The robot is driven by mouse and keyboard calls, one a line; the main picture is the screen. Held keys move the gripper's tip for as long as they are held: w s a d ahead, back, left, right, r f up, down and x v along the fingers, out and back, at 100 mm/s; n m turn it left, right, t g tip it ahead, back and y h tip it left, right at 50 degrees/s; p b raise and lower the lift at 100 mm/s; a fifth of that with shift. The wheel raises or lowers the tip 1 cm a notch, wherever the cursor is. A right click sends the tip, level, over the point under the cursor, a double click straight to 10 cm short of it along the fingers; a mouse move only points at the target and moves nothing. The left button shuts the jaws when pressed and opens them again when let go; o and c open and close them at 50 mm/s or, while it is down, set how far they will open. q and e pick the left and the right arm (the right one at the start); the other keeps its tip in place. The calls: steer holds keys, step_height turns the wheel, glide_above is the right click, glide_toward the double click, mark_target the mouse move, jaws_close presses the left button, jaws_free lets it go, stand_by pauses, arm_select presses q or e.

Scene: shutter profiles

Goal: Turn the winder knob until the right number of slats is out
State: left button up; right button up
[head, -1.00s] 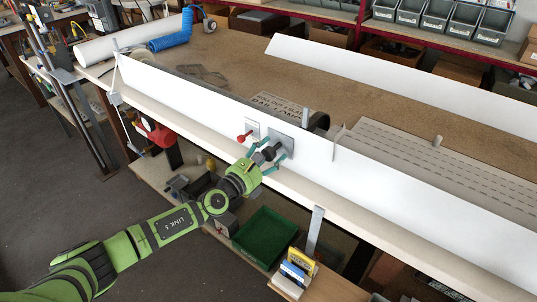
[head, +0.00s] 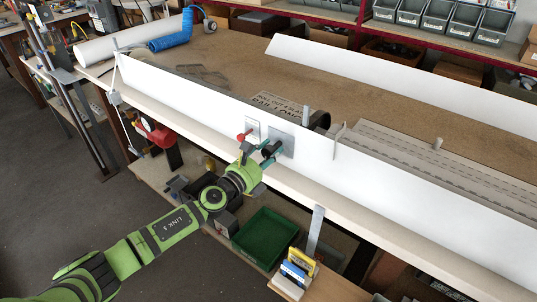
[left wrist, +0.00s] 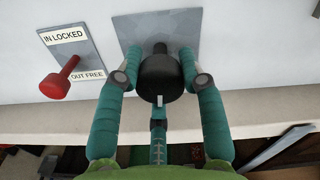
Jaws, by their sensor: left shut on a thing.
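The black winder knob (left wrist: 160,78) sits on a square grey plate (left wrist: 190,20) on the front of a long white panel. It also shows in the head view (head: 271,149). My left gripper (left wrist: 160,72) is shut on the knob, one teal finger on each side. Left of it, a red lever (left wrist: 60,79) is on a small plate labelled "IN LOCKED" above and "OUT FREE" below; its handle slants down-left. Behind the panel, grey slats (head: 420,155) lie on the bench at the right. The panel hides part of them, and I cannot count them. My right gripper is not in view.
The white panel (head: 400,185) runs along the bench's front edge. A printed card (head: 283,104) lies behind it, near an upright peg (head: 437,143). Another white strip (head: 400,73) lies farther back. A green tray (head: 264,236) is below the bench. The middle of the bench top is clear.

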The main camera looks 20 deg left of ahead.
arm_select(q)
steer(key=n, duration=0.4)
steer(key=shift+s+d+f+n, duration=0.1)
steer(key=shift+d+f+n, duration=0.05)
steer(key=shift+n, duration=0.15)
steer(key=n, duration=0.4)
steer(key=shift+n+p, duration=0.4)
steer(key=shift+d, duration=0.1)
steer(key=o, duration=1.2)
steer(key=shift+c, duration=0.2)
